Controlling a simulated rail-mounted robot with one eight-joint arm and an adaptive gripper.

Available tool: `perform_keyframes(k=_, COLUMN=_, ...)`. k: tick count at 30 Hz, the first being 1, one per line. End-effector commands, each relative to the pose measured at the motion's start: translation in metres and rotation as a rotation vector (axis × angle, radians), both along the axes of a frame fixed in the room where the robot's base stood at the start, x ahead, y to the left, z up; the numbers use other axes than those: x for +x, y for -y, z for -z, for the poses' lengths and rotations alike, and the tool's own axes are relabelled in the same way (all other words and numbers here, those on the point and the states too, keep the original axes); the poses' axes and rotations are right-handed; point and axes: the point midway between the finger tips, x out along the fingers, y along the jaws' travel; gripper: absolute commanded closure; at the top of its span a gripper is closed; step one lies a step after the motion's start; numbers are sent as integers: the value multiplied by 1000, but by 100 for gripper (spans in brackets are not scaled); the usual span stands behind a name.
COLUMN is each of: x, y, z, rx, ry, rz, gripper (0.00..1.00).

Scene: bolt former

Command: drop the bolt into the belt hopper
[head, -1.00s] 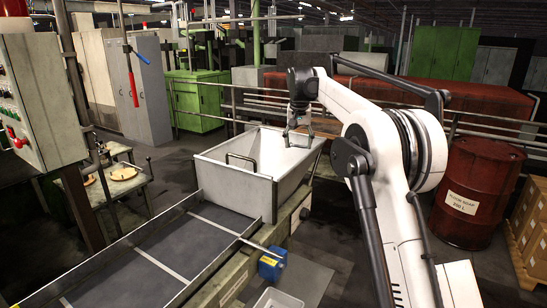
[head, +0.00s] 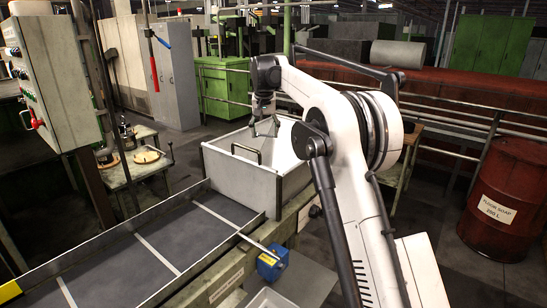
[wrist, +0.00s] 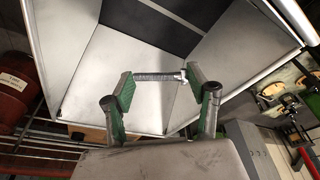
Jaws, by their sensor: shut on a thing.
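The bolt (wrist: 155,76) is a thin grey metal rod with a wider end at the right in the wrist view. It lies crosswise between the two fingertips of my gripper (wrist: 155,88), which is shut on it. In the head view my gripper (head: 266,129) hangs over the belt hopper, a pale metal bin (head: 238,177) at the end of the belt. The wrist view shows the hopper's pale inner walls (wrist: 115,70) behind the bolt. The bolt is too small to make out in the head view.
The dark belt (head: 190,235) with pale cross strips runs from the hopper to the lower left. A red barrel (head: 503,200) stands at right, a control cabinet (head: 48,80) at left, and railings behind.

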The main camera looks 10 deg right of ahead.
Motion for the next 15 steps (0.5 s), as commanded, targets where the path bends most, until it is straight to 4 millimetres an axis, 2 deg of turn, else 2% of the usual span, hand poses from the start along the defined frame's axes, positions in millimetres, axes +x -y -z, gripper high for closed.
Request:
perform_keyframes(k=1, x=0, y=0, z=9, rx=0, ry=0, rz=0, gripper=73)
perform_keyframes(k=9, x=0, y=0, z=36, rx=0, ry=0, rz=0, gripper=73)
perform_keyframes(k=15, x=0, y=0, z=42, rx=0, ry=0, rz=-1, gripper=73)
